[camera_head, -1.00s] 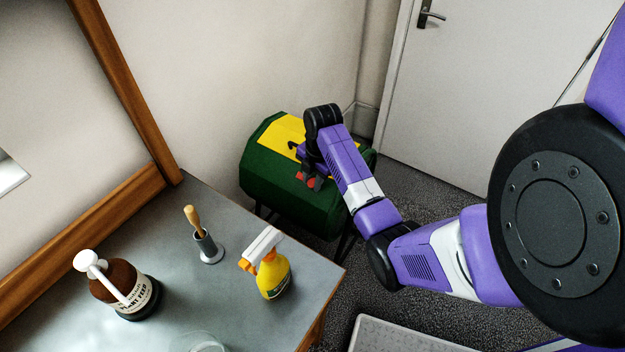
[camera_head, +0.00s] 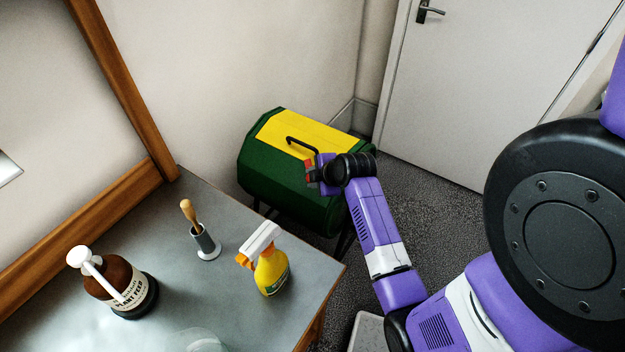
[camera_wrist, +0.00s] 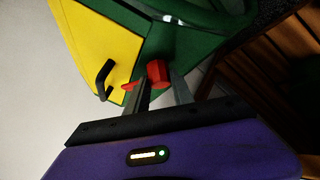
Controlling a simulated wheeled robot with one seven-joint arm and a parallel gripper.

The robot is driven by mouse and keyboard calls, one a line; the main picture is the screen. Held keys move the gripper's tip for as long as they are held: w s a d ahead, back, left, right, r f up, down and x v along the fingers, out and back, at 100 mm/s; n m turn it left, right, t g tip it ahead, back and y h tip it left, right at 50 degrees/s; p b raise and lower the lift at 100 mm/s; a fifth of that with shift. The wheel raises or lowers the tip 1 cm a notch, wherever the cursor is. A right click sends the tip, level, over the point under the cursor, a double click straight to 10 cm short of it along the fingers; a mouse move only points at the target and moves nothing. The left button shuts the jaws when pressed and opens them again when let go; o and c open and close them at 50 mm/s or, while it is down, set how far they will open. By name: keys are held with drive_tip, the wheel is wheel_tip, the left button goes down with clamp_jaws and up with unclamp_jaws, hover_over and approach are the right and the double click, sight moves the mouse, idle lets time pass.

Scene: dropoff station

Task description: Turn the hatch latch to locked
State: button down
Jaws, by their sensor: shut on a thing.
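The green drum (camera_head: 290,190) stands against the wall with a yellow hatch (camera_head: 320,137) on its upper side. The hatch carries a black handle (camera_head: 302,144), which also shows in the wrist view (camera_wrist: 103,78). The red hatch latch (camera_wrist: 158,73) sits on the green body beside the hatch's edge, its small red pointer (camera_wrist: 130,86) reaching over toward the yellow. My gripper (camera_wrist: 163,82) is shut on the latch, a finger on each side. In the head view my gripper (camera_head: 314,174) is at the drum's front, hiding part of the latch.
A grey table (camera_head: 235,290) is at the front left, holding a yellow spray bottle (camera_head: 270,272), a brown plant feed bottle (camera_head: 118,285) and a wooden-handled tool in a holder (camera_head: 205,242). A white door (camera_head: 490,90) is behind. Carpet lies right of the drum.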

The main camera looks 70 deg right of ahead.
drive_tip(key=m+h+b, duration=0.2)
drive_tip(key=f+m+t+h+b, duration=0.1)
drive_tip(key=shift+a+m, duration=0.25)
drive_tip(key=shift+m, duration=0.15)
drive_tip(key=shift+r+m+h+b, duration=0.1)
drive_tip(key=shift+m+h+b, duration=1)
drive_tip(key=shift+m+b, duration=0.35)
drive_tip(key=shift+m+h, duration=0.3)
drive_tip(key=shift+m, duration=0.05)
drive_tip(key=c, duration=1.1)
unclamp_jaws()
drive_tip(key=shift+r, duration=0.1)
drive_tip(key=v, duration=0.8)
drive_tip(key=shift+b, duration=0.3)
